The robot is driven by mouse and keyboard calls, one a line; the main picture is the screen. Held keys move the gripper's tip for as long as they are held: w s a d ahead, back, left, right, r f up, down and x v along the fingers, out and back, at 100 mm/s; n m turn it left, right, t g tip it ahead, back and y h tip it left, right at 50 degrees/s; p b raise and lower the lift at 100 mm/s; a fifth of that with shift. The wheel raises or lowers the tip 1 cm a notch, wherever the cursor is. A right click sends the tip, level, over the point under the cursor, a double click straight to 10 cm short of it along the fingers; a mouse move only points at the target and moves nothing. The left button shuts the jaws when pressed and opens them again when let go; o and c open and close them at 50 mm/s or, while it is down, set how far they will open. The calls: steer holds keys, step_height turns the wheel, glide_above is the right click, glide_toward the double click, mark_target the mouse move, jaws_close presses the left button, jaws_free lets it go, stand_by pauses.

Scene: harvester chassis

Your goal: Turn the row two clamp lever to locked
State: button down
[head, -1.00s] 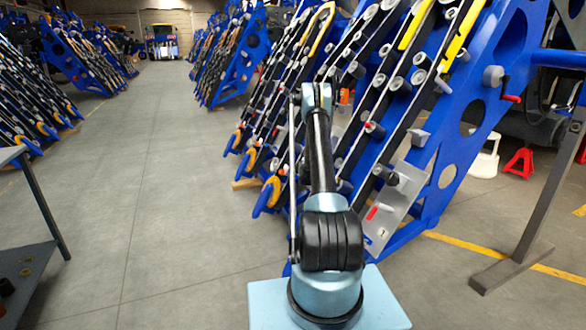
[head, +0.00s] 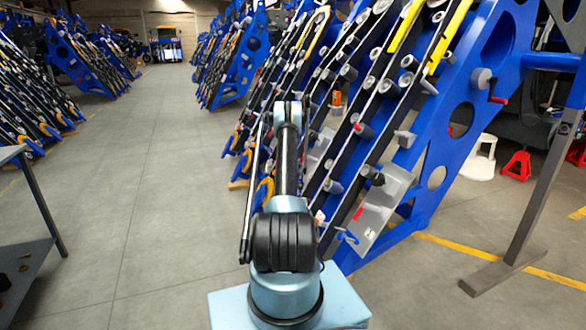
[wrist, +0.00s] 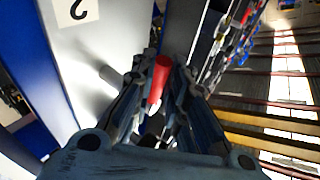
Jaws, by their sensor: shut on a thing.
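In the wrist view, a red lever handle (wrist: 158,80) stands between the two fingers of my gripper (wrist: 163,68), which is shut on it. A grey plate (wrist: 100,48) with a white label bearing a "2" (wrist: 77,10) lies beside it on the left. The lever's base is hidden by the fingers, so I cannot read its angle. In the head view, my gripper is hidden behind my own arm. A grey plate (head: 384,208) with a red handle (head: 358,213) shows right of my arm; I cannot tell whether it is the same row.
The blue harvester frame (head: 470,95) with sloping black rows rises in front and to the right. A grey post (head: 535,200) and red stands (head: 517,166) are on the right. A dark table (head: 30,262) is at left. The floor (head: 165,170) between is clear.

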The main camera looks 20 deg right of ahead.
steer(key=shift+w+a, duration=0.1)
stand_by(0.5)
steer(key=c, duration=1.6)
jaws_free()
steer(key=shift+f, duration=0.1)
steer(key=shift+o, duration=0.2)
steer(key=v, duration=1.2)
